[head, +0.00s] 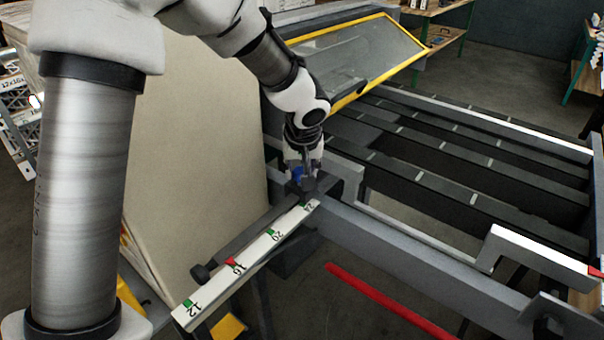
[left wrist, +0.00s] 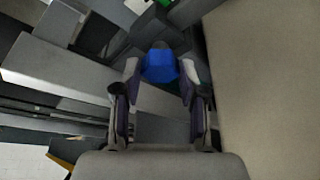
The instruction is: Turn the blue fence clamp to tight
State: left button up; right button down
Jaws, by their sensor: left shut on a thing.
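The blue fence clamp (left wrist: 160,66) shows between the fingertips of my left gripper (left wrist: 160,78) in the left wrist view, with a finger on either side of it. The gripper is shut on the clamp. Whether the clamp is loose or tight cannot be told. My right gripper is not in view.
A large beige panel (head: 195,170) stands close to the left of my left gripper. A yellow-framed clear guard (head: 360,60) rises behind it. Dark slats (head: 440,180) of a machine bed lie to the right. A red bar (head: 385,300) is below, near the front.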

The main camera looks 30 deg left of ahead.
pick_arm(q)
jog(key=shift+f+m+h, duration=0.1)
jog(key=shift+m+h, duration=0.3)
jog(key=shift+m, duration=0.6)
jog(key=shift+a+m+t+h, duration=0.1)
jog(key=shift+m+t+h, duration=0.2)
jog(key=shift+m, duration=0.6)
jog(key=shift+s+r+m+h+p, duration=0.15)
jog(key=shift+m+h+p, duration=0.35)
jog(key=shift+m+p, duration=0.65)
jog(key=shift+a+m+h+p, duration=0.1)
jog(key=shift+m+h+p, duration=0.3)
jog(key=shift+m+p, duration=0.7)
jog(key=o, duration=0.9)
jog(key=shift+c, duration=0.2)
jog(key=shift+w, duration=0.2)
